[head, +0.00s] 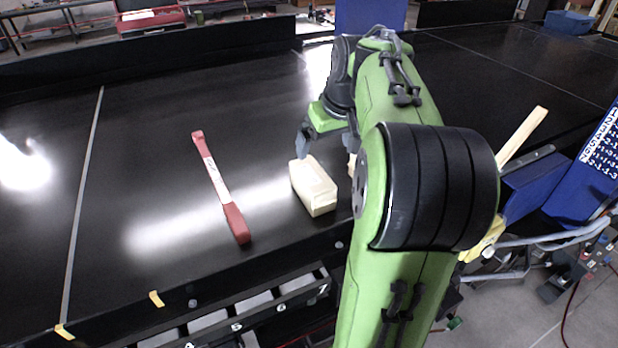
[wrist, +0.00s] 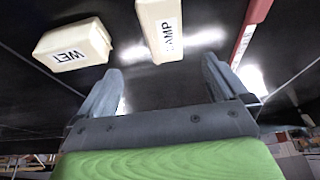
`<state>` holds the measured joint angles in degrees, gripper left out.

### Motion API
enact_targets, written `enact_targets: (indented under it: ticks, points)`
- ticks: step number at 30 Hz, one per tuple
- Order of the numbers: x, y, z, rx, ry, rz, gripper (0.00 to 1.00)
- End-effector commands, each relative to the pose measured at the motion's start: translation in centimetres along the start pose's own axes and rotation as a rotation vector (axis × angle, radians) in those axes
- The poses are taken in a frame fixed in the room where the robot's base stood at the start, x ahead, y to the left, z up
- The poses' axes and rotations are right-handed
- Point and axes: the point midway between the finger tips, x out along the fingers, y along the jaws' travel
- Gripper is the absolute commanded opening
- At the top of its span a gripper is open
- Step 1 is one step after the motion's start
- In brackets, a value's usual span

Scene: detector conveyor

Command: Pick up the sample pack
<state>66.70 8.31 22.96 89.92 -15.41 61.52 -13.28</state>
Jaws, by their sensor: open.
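The sample pack (head: 315,188) is a cream block on the black conveyor, to the right of a red strap in the head view. In the wrist view, a cream block (wrist: 162,30) with part of a label reading "AMP" lies ahead of the fingertips, roughly between them. My gripper (wrist: 162,68) is open, with nothing between its fingers. In the head view it is above and just behind the pack, partly hidden by my arm.
A second cream block labelled "WET" (wrist: 75,45) lies beside the pack, mostly hidden by my arm in the head view. A red strap (head: 219,185) with a white label lies on the other side. The conveyor's left part is clear.

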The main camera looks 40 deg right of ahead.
Motion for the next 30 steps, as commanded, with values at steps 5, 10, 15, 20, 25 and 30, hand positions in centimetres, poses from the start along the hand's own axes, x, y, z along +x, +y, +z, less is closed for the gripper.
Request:
enact_targets:
  ticks: [5, 10, 15, 20, 25, 30]
  points:
    - [5.0, -0.3, 0.3, -0.003, -0.006, -0.005, 1.00]
    - [8.7, -0.2, 0.3, 0.000, -0.006, -0.004, 1.00]
    - [10.6, -0.3, 0.3, -0.001, -0.005, -0.002, 1.00]
    - [13.6, -0.5, 0.4, -0.002, -0.006, -0.004, 1.00]
    - [15.1, -0.4, 0.4, 0.000, -0.002, 0.001, 1.00]
    - [15.1, -0.4, 0.4, 0.000, -0.001, 0.001, 1.00]
